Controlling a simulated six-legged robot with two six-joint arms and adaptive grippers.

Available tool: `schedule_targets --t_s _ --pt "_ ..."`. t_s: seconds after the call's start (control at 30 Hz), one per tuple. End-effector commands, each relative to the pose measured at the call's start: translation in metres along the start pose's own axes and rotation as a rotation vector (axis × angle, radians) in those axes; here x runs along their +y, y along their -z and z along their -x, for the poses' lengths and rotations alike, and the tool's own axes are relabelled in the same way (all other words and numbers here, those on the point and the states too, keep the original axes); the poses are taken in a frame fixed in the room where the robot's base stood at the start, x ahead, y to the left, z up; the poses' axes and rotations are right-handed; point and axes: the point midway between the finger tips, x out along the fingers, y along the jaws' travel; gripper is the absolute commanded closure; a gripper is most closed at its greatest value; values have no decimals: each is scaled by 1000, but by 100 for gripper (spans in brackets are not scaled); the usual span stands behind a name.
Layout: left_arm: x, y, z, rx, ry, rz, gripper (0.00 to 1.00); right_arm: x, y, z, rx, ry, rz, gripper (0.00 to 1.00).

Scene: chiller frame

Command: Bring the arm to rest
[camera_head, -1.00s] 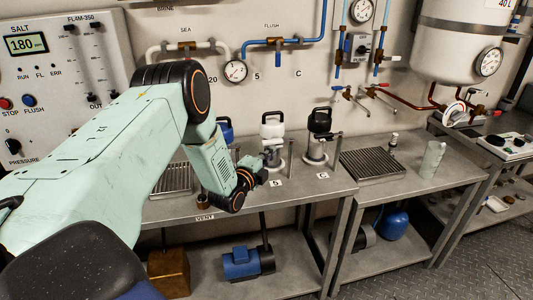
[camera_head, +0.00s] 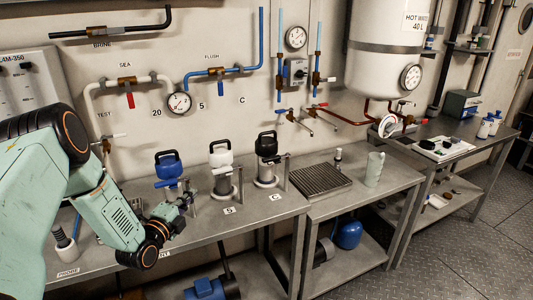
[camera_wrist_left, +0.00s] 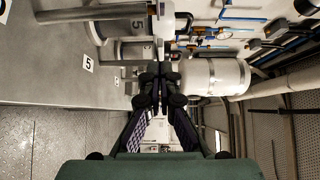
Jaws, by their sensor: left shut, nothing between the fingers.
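My left arm comes in from the left in the head view, mint green with black joints. Its gripper (camera_head: 187,198) hangs over the front part of the steel bench, in front of the blue-topped canister (camera_head: 168,168). In the left wrist view the two black fingers (camera_wrist_left: 160,88) are together with nothing between them. The gripper appears clear of the bench and canisters, though the gap to the blue one is hard to judge. My right gripper is in neither view.
White-topped (camera_head: 221,158) and black-topped (camera_head: 266,147) canisters stand right of the gripper. A drain grate (camera_head: 320,179) and a pale green cup (camera_head: 374,169) sit farther right. Pipes and a gauge (camera_head: 179,103) line the wall. Open floor (camera_head: 450,250) lies at lower right.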

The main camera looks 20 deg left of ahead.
Motion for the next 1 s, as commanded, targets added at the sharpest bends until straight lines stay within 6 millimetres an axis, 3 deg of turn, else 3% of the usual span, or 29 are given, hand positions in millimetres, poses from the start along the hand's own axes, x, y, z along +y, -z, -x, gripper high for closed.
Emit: schedule_targets --t_s 0.17,0.3,0.43,0.57,0.77,1.0 --pt "0 1 1 1 -1 20 100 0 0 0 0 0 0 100" --pt "10 0 2 -12 -44 186 100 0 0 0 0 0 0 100" --pt "43 5 18 -87 -176 493 100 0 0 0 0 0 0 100" --pt "88 37 45 -185 -350 810 100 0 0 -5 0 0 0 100" --pt "165 109 118 -431 -662 1219 100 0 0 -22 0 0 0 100" --pt "228 178 245 -848 -974 1434 100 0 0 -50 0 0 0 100"
